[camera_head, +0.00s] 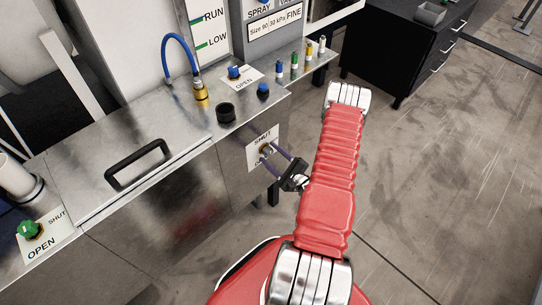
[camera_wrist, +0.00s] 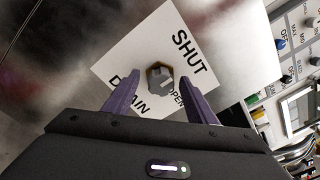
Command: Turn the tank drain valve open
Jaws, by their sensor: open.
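The tank drain valve (camera_wrist: 160,78) is a small grey faceted knob with a brass-coloured edge, on a white label plate (camera_wrist: 135,55) reading SHUT, OPEN and DRAIN. A pale mark shows on the knob, but I cannot tell which word it points to. In the head view the label plate (camera_head: 262,134) is on the tank's front face, and my gripper partly covers the valve. My gripper (camera_wrist: 160,83) is open, with one purple finger on each side of the knob and visible gaps beside it. My gripper (camera_head: 271,159) reaches in from the right in the head view.
The steel tank (camera_head: 130,215) has a black lid handle (camera_head: 137,164). A green knob (camera_head: 29,230) with OPEN and SHUT labels is at the left. A blue valve (camera_head: 234,73), a brass fitting (camera_head: 201,92) and a black socket (camera_head: 226,113) stand above. Open floor lies right.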

